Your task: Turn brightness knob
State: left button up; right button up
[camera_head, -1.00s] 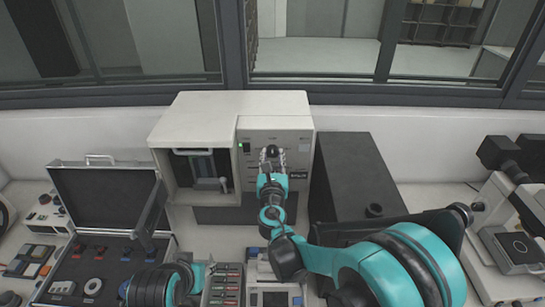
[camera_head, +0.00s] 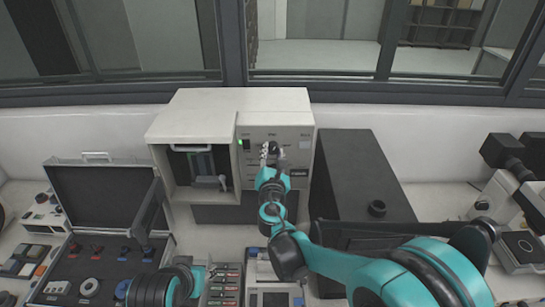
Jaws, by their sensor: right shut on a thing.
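The beige press machine (camera_head: 225,115) stands at the back middle of the bench. Its front panel on the right carries a green light, small labels and a dark knob. My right gripper (camera_head: 271,152) is at this panel, shut on the knob, which the fingers mostly hide. I cannot tell which label belongs to the knob. My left gripper (camera_head: 207,274) is low in the view, over the bench near the open case; its fingers are too small to tell open or shut.
An open black case (camera_head: 104,200) with knobs and plugs lies at left. A dark box (camera_head: 355,175) stands right of the machine, close to my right arm. A microscope-like device (camera_head: 510,190) is at far right. Small modules crowd the front.

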jog(key=m+b, duration=0.1)
jog(key=m, duration=0.4)
jog(key=shift+f+b, duration=0.1)
jog(key=shift+b, duration=0.25)
jog(key=shift+m+b, duration=0.5)
jog(key=shift+m, duration=2)
jog(key=o, duration=1.2)
jog(key=shift+c, duration=0.2)
jog(key=shift+s, duration=0.1)
jog(key=s, duration=1.2)
